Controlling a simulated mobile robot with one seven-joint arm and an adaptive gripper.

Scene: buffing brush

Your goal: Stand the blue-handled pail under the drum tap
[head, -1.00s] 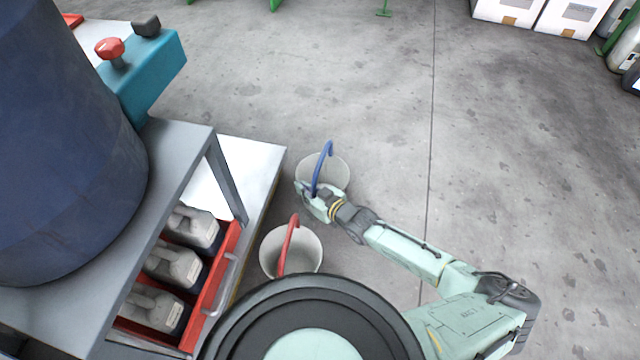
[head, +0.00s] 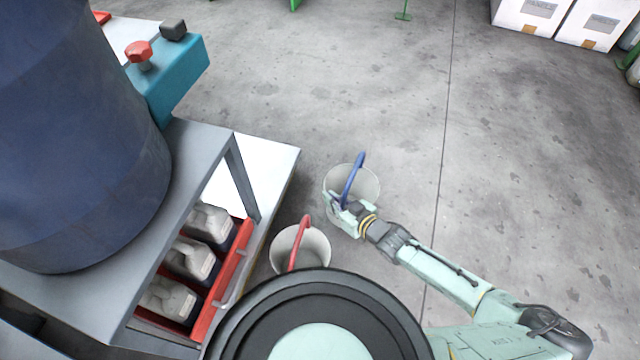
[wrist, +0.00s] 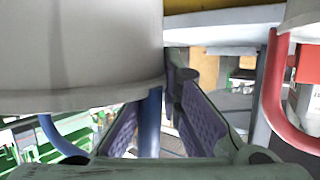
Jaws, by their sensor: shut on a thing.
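The blue-handled pail (head: 367,197), pale grey and open-topped, is in the middle of the head view. My gripper (head: 340,203) is at its near side, shut on the raised blue handle (head: 354,178). In the wrist view the blue handle (wrist: 150,122) lies between the two fingers (wrist: 160,105), with the pail's pale wall (wrist: 80,50) close at upper left. I cannot tell whether the pail's base touches the floor. The big dark blue drum (head: 75,130) stands on a grey stand at left. I cannot make out its tap for certain.
A red-handled pail (head: 316,250) stands close on the near left, between my base and the stand. A white-topped platform (head: 268,165) juts from the grey stand (head: 205,150). A red crate (head: 232,285) holds several jugs.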

